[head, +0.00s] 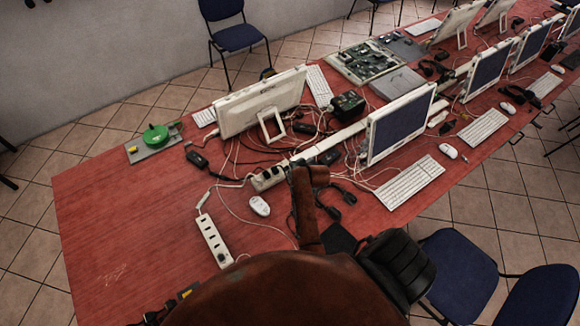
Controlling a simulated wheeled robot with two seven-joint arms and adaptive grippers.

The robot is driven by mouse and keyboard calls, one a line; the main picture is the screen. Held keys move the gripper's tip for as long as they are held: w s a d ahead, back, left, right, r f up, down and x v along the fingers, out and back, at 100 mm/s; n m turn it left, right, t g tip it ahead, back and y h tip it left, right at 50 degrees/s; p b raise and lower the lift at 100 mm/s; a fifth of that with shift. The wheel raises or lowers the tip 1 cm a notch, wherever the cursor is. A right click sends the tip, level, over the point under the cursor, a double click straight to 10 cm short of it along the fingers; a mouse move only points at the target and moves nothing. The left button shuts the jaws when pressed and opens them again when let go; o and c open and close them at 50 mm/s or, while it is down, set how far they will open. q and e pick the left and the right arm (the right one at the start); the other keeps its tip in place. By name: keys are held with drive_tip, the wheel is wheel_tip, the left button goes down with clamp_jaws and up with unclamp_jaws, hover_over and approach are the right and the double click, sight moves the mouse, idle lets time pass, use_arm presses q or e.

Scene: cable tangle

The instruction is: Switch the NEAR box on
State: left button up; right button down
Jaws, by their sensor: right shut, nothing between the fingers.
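A white power strip (212,238) with several dark sockets lies on the red table, the nearer of the socket boxes in view. A switch on it is too small to make out. A second white socket strip (268,180) lies farther back, amid cables. My right gripper (304,172) appears as a dark brown shape just right of that farther strip. It is shut and empty, well to the right of the nearer strip. Whether it touches the table or cables I cannot tell. My left gripper does not show clearly.
White cables tangle in the table's middle. A white mouse (260,206), a monitor (398,124) and a keyboard (410,182) stand nearby. A green round item (156,137) lies at the back left. The red table's (120,220) left part is clear. Blue chairs (460,268) stand at lower right.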

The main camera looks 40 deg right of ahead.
idle(0.3)
hover_over(286, 168)
drive_tip(key=s, duration=0.2)
drive_tip(key=f, duration=0.6)
drive_tip(key=shift+a+f, duration=0.2)
drive_tip(key=shift+f, duration=0.05)
drive_tip(key=f, duration=0.3)
drive_tip(key=shift+w+d+f, duration=0.1)
drive_tip(key=shift+w+d, duration=0.05)
drive_tip(key=shift+d, duration=0.15)
drive_tip(key=shift+d+f, duration=0.1)
drive_tip(key=shift+f, duration=0.55)
